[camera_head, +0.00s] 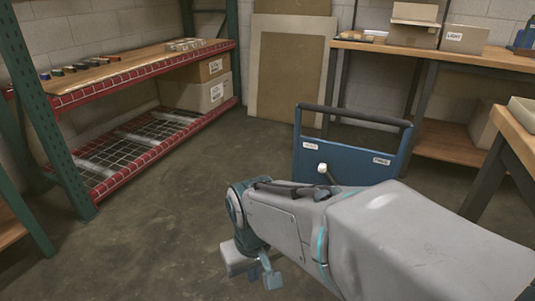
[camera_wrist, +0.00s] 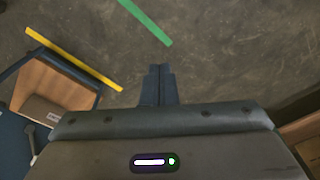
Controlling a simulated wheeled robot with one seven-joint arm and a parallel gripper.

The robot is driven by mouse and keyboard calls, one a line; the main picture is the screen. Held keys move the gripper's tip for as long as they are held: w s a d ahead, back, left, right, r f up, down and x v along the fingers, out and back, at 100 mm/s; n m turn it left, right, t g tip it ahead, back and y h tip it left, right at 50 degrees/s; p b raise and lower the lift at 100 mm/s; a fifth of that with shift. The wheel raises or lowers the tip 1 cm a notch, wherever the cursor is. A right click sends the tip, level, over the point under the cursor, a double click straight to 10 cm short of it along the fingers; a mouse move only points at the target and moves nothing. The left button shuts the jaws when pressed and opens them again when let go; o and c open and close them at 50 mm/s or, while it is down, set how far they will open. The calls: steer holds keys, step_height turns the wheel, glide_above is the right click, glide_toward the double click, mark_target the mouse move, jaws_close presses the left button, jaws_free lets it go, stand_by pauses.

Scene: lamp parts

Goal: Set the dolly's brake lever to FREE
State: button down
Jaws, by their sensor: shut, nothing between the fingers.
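The blue dolly panel (camera_head: 345,160) with a dark push bar stands beyond my arm, which hides its lower part. The brake lever's pale knob (camera_head: 322,168) shows on the panel, between a left label (camera_head: 310,146) and a right label (camera_head: 381,161), nearer the left one. The label text is too small to read surely. My gripper (camera_head: 272,280) points down over the floor, left of and nearer than the panel. In the wrist view its fingers (camera_wrist: 160,85) are together and empty, apart from the dolly. The lever (camera_wrist: 30,130) shows there at the lower left.
In the wrist view, a brown box (camera_wrist: 46,112) lies on the dolly's wooden deck (camera_wrist: 60,88). Yellow (camera_wrist: 75,59) and green (camera_wrist: 145,22) stripes mark the floor. A red-edged rack (camera_head: 150,70) stands left, and a workbench (camera_head: 440,56) stands behind. Floor left of my gripper is clear.

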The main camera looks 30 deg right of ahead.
steer(key=shift+s, duration=0.1)
steer(key=w+d+f+g+h+p, duration=0.2)
steer(key=w+d+g+h+p, duration=0.2)
steer(key=w+d+h, duration=0.4)
steer(key=w+d+f+g+h+p, duration=0.2)
steer(key=w+d+g+h+p, duration=0.15)
steer(key=w+d, duration=0.55)
steer(key=w+d+f+n+t+h+p, duration=0.4)
steer(key=w+d+f+n+t+h, duration=0.1)
steer(key=w+f+n+t+h, duration=0.3)
steer(key=shift+w+d+f+t+h, duration=0.35)
steer(key=shift+w+f+t+h, duration=0.15)
steer(key=shift+w+t+h, duration=0.6)
